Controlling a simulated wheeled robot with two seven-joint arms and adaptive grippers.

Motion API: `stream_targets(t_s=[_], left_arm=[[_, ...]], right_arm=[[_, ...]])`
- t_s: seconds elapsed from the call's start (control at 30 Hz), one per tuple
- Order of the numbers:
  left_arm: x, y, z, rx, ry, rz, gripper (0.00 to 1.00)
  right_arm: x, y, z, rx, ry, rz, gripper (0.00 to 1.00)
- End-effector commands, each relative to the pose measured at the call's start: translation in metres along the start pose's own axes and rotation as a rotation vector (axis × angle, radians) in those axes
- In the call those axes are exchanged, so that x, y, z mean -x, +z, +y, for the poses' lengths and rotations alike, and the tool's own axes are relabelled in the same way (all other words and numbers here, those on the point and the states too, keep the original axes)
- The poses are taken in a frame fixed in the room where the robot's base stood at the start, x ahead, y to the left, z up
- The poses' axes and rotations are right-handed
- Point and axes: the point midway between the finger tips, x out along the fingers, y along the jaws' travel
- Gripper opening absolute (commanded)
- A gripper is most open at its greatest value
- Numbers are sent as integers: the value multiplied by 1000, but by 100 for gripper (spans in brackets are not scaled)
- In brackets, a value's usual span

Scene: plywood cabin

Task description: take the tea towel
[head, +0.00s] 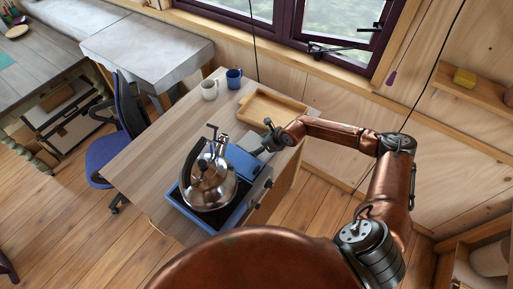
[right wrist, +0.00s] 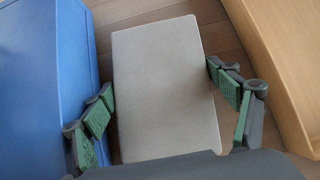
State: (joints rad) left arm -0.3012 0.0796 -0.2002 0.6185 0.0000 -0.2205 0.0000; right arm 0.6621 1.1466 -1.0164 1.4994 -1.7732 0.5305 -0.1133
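The tea towel (right wrist: 165,85) appears as a flat, pale grey-beige folded rectangle on the wooden counter in the right wrist view. In the head view, a small pale part of the tea towel (head: 248,141) shows beside my right gripper (head: 265,145), which partly hides it. In the right wrist view my right gripper (right wrist: 162,90) is open, its green-padded fingers spread to the left and right of the towel. Nothing is held between them. Whether the fingers touch the towel cannot be told. My left gripper is in neither view.
A blue case or stove lid (right wrist: 45,80) lies close to the left of the towel and a wooden tray (head: 272,107) close to the right. A steel kettle (head: 208,188) stands on the stove. Two mugs, white (head: 209,89) and blue (head: 234,78), stand at the back.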

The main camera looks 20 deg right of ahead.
Motion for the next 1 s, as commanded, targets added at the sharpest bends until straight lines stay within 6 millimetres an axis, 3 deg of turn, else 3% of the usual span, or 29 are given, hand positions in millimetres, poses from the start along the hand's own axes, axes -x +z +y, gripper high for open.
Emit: stream_targets(t_s=[0.2,0.53,1.0], left_arm=[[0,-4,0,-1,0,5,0],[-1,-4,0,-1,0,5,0],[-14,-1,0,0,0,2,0]], right_arm=[[0,-1,0,0,0,1,60],[6,4,-1,1,-1,0,60],[69,56,0,2,0,-1,60]])
